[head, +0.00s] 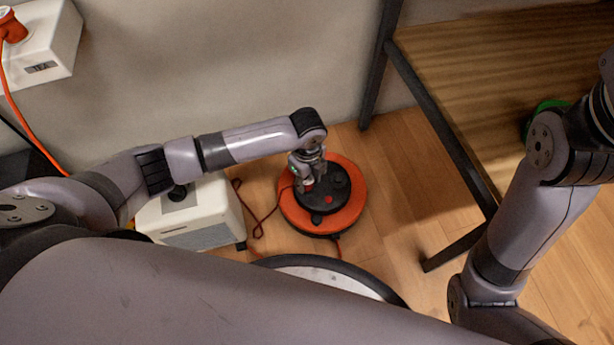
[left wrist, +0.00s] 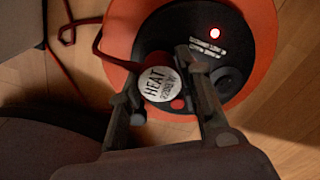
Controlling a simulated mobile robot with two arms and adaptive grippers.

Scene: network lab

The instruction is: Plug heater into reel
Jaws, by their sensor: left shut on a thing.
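The reel (head: 352,215) is an orange disc with a black hub, flat on the wooden floor. It also shows in the left wrist view (left wrist: 262,45), with a red light lit on its hub. My left gripper (head: 305,183) is over the hub. In the left wrist view, its fingers (left wrist: 165,95) are shut on the heater plug (left wrist: 157,84), whose white round face reads "HEAT". I cannot tell whether the plug touches or sits in a socket, as its underside is hidden. The heater (head: 205,213) is a cream box left of the reel, partly behind my left arm.
A dark red cord (head: 258,225) runs between heater and reel. A wooden table (head: 480,75) with dark metal legs stands at right, bearing a green object (head: 545,108). A white box (head: 40,45) marked "TEA" with an orange plug is at upper left. Floor right of the reel is clear.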

